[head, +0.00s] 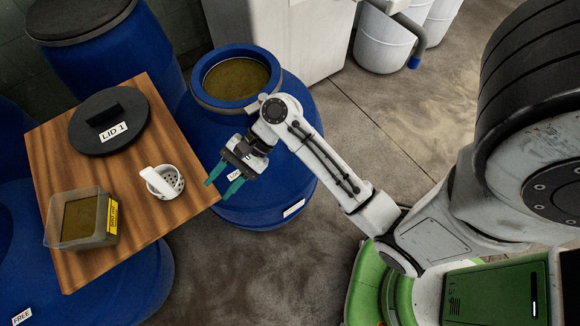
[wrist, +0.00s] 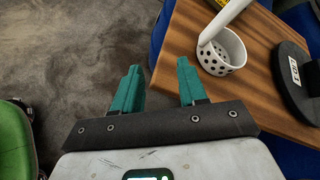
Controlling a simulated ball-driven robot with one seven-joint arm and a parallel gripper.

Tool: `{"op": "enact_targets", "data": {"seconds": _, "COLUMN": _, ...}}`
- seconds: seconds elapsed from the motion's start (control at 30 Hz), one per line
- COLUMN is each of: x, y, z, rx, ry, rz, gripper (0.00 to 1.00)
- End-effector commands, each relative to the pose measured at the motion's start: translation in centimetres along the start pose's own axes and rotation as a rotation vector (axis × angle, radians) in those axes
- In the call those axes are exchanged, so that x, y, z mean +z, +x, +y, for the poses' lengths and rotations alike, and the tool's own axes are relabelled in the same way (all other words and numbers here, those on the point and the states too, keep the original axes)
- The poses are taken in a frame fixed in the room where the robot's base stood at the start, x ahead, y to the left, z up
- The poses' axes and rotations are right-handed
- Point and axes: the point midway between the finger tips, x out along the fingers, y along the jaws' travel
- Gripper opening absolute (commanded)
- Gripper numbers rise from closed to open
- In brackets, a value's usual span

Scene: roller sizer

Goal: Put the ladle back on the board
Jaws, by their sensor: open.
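The white ladle (head: 167,186), with a cup full of holes and a flat white handle, is on the wooden board (head: 180,150), near its right edge. Its cup appears to rest on the wood and its handle tilts up. In the wrist view the ladle (wrist: 222,55) is right of my fingers, apart from them, over the board (wrist: 262,85). My gripper (head: 217,190) is open and empty at the board's right corner. Its teal fingers also show in the wrist view (wrist: 158,68), with grey floor beyond them.
A black lid marked LID 1 (head: 110,120) and a clear box of brown material (head: 83,222) share the board. An open blue drum (head: 270,190) of brown material stands beside my gripper. Another blue drum (head: 120,55) is behind. Floor (head: 250,270) is clear in front.

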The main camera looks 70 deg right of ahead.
Motion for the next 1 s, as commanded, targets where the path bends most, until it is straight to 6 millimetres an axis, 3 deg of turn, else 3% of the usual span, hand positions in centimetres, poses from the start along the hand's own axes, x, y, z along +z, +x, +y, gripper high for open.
{"op": "enact_targets", "data": {"seconds": 0.23, "x": -2.4, "y": -0.5, "z": 7.1, "rx": 0.318, "ry": -0.542, "rz": 0.252, "gripper": 0.42}}
{"op": "enact_targets", "data": {"seconds": 0.43, "x": -3.2, "y": -3.7, "z": 11.7, "rx": 0.701, "ry": -1.050, "rz": 0.359, "gripper": 0.42}}
{"op": "enact_targets", "data": {"seconds": 0.53, "x": -3.0, "y": -5.4, "z": 12.9, "rx": 0.864, "ry": -1.236, "rz": 0.367, "gripper": 0.42}}
{"op": "enact_targets", "data": {"seconds": 0.7, "x": -2.7, "y": -7.2, "z": 13.7, "rx": 1.027, "ry": -1.399, "rz": 0.356, "gripper": 0.42}}
{"op": "enact_targets", "data": {"seconds": 1.0, "x": -2.7, "y": -7.5, "z": 13.8, "rx": 1.056, "ry": -1.427, "rz": 0.353, "gripper": 0.42}}
